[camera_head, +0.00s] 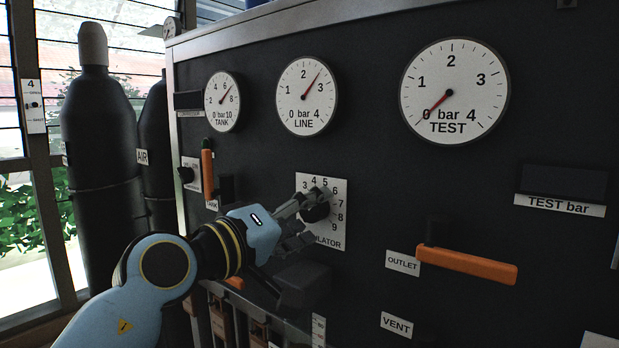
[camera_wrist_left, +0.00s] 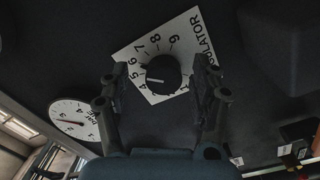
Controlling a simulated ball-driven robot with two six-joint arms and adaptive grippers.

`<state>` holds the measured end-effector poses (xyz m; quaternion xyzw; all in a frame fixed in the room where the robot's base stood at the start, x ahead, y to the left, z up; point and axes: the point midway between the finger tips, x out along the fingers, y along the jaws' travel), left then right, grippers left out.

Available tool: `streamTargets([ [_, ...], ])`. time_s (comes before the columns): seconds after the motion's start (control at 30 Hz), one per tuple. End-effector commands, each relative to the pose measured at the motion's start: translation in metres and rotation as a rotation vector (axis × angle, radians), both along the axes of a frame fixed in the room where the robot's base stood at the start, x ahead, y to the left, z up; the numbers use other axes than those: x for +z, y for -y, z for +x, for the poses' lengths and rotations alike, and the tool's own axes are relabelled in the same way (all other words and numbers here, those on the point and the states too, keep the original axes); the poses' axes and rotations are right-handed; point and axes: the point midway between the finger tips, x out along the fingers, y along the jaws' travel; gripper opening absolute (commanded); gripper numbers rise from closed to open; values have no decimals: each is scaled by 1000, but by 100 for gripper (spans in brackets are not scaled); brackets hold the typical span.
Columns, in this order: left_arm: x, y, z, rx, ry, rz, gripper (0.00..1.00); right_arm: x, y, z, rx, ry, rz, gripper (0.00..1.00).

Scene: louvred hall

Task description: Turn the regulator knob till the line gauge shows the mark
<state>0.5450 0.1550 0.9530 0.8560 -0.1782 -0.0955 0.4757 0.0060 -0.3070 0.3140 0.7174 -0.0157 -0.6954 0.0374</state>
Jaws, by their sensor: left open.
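The round black regulator knob (camera_head: 318,208) sits on a white numbered plate (camera_head: 339,187) on the dark panel. My left gripper (camera_head: 305,223) is at the knob, partly covering it and the plate. In the left wrist view the open fingers (camera_wrist_left: 161,68) stand either side of the knob (camera_wrist_left: 168,72), with visible gaps; contact is not seen. The knob's white line points left there, near the 5. My right gripper is not in view.
The tank gauge (camera_head: 215,113) reads above 6 and the test gauge (camera_head: 470,85) about 0. An orange outlet handle (camera_head: 465,265) juts out right of the knob; another orange handle (camera_head: 208,175) is upright at left. Dark cylinders (camera_head: 100,150) stand at far left.

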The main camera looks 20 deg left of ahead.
Motion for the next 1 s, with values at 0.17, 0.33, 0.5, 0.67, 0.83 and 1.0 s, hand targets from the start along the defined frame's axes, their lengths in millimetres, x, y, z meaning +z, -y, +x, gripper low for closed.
streamTargets([
  [0.17, 17, 0, -21, -46, -209, -511, 63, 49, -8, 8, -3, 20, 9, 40],
  [0.33, 21, -13, -48, -48, -488, -1154, 63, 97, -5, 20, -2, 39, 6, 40],
  [0.5, 13, -33, -73, 1, -710, -1729, 63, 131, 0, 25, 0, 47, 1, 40],
  [0.67, 4, -41, -82, 29, -784, -1961, 63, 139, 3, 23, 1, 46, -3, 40],
  [0.83, 2, -39, -72, 31, -789, -1984, 63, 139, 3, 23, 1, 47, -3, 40],
  [1.0, 3, -31, -52, 29, -789, -1982, 63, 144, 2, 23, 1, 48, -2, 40],
])
